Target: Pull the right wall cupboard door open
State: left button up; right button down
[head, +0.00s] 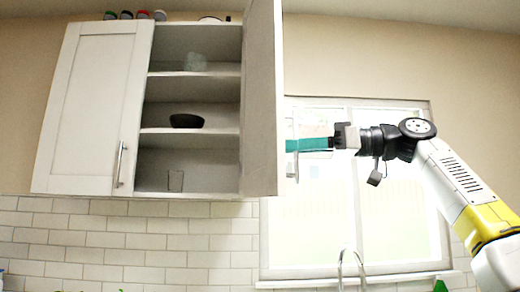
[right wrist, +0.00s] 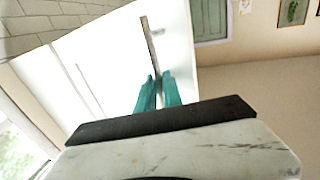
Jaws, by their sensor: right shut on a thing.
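The right wall cupboard door (head: 262,100) is white and stands swung out, roughly edge-on in the head view. The right half of the cupboard (head: 190,135) behind it is open to view. My right gripper (head: 296,145) reaches in from the right, with teal fingers shut on the door's metal handle (head: 292,172). In the right wrist view, the fingers (right wrist: 158,88) close around the lower part of the handle (right wrist: 150,45), whose upper part sticks out past them. My left gripper is in neither view.
The left cupboard door (head: 92,105) is shut, with its own handle (head: 120,165). A dark bowl (head: 186,121) and a clear glass (head: 175,181) stand on the shelves. Several small items (head: 135,15) sit on top. A window (head: 400,200) and a faucet (head: 351,262) are below right.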

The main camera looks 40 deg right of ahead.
jog(key=c, duration=1.5)
grip_release()
jog(key=v, duration=0.7)
jog(key=shift+s+d, duration=0.25)
jog(key=shift+s, duration=0.05)
